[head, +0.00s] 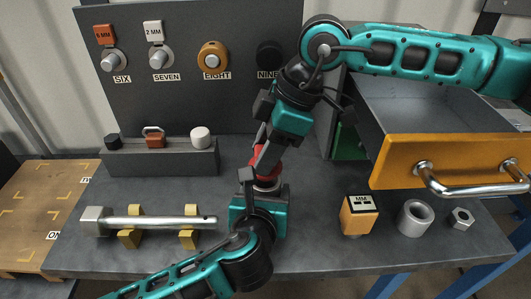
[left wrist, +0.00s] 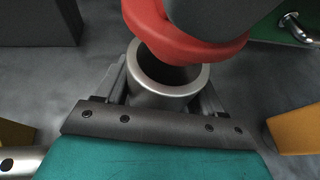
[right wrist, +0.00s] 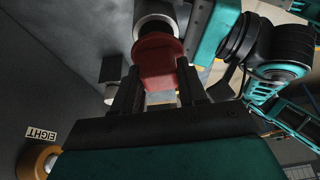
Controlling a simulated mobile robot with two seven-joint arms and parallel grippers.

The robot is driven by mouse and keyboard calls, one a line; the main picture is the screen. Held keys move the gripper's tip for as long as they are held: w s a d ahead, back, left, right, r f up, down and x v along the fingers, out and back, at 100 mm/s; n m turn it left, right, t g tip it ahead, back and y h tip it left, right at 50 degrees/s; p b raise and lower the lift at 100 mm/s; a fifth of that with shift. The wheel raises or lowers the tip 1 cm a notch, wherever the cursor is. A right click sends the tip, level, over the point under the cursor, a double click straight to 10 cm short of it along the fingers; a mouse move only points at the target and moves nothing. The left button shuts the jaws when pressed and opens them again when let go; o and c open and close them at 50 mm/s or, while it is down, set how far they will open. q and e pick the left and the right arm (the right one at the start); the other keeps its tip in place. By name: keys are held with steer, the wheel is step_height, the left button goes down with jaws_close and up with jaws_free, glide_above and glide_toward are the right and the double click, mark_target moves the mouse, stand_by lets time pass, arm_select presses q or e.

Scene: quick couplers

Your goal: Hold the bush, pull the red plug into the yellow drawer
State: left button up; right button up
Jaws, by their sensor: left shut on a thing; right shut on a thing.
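My left gripper (head: 262,193) is shut on the bush (head: 267,182), a grey metal sleeve above the bench. In the left wrist view the bush (left wrist: 168,88) has its dark bore facing up. My right gripper (head: 266,152) is shut on the red plug (head: 264,164), just above the bush. The plug also shows in the left wrist view (left wrist: 185,45) and the right wrist view (right wrist: 160,65). Its red collar overlaps the far rim of the bush, and much of the bore shows. I cannot tell whether its tip is inside. The yellow drawer (head: 440,160) is open at the right.
Behind is a grey panel (head: 190,100) with labelled couplers. A block (head: 160,158) with several small parts stands at left. A hammer-like metal bar (head: 150,222) lies on yellow rests. An orange block (head: 358,215), a grey ring (head: 415,218) and a nut (head: 461,217) stand before the drawer.

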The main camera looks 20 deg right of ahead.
arm_select(q)
steer(key=shift+f, duration=0.35)
arm_select(e)
steer(key=shift+r, duration=0.3)
arm_select(q)
steer(key=shift+s+a, duration=0.1)
arm_select(e)
steer(key=shift+r, duration=1.9)
